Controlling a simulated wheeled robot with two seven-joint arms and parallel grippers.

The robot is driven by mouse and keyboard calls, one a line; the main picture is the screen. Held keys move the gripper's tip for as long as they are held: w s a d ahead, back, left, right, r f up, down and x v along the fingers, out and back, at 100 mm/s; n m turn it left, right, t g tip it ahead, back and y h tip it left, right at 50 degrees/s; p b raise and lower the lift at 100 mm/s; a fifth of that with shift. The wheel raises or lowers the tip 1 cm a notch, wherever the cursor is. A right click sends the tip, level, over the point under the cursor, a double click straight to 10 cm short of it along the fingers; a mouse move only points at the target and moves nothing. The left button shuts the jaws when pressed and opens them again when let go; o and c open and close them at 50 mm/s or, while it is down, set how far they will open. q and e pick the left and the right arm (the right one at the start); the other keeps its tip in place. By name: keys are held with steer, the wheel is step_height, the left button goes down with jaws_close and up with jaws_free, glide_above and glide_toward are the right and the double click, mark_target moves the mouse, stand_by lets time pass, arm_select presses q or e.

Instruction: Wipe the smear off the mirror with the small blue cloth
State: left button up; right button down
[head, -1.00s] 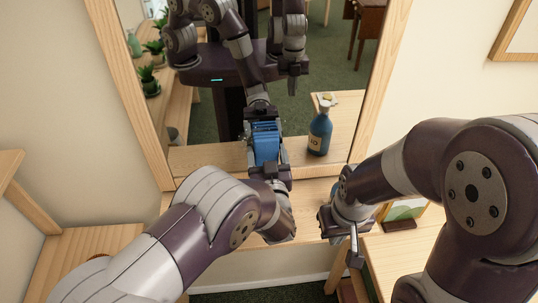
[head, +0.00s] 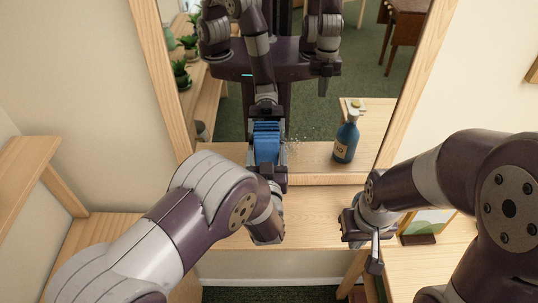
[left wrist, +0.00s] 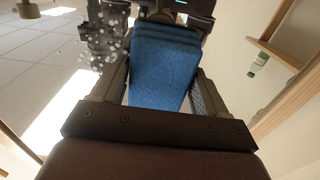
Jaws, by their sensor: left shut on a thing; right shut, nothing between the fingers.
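The wood-framed mirror (head: 226,110) stands upright ahead of me. My left gripper (head: 268,172) is in front of its lower part, shut on the small blue cloth (head: 267,145). In the left wrist view the cloth (left wrist: 163,70) hangs between the fingers of the left gripper (left wrist: 155,92). The smear (head: 293,142) is a patch of pale specks on the glass just right of the cloth; it also shows in the left wrist view (left wrist: 108,40). I cannot tell whether the cloth touches the glass. My right gripper (head: 374,258) is shut and empty, lower right.
A light wooden ledge (head: 310,215) runs below the mirror. A small picture stand (head: 425,228) is beyond my right gripper. A wooden shelf (head: 25,170) stands on the left.

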mark_target(294, 142)
arm_select(q)
steer(key=shift+r, duration=0.55)
steer(key=shift+d+f, duration=0.1)
steer(key=shift+d+f+b, duration=0.1)
steer(key=shift+d+b, duration=0.3)
steer(key=shift+d, duration=0.25)
steer(key=shift+d+b, duration=0.95)
steer(key=shift+d, duration=2.15)
steer(key=shift+a, duration=0.3)
steer(key=shift+a+r, duration=0.2)
steer(key=shift+a, duration=3.45)
steer(key=shift+s+d+p, duration=0.1)
steer(key=shift+s+p, duration=0.05)
steer(key=shift+p, duration=0.2)
steer(key=shift+s+f+p, duration=0.1)
steer(key=shift+s+p, duration=0.35)
steer(key=shift+s, duration=2.35)
arm_select(e)
steer(key=shift+f, duration=0.25)
arm_select(q)
steer(key=shift+s, duration=0.1)
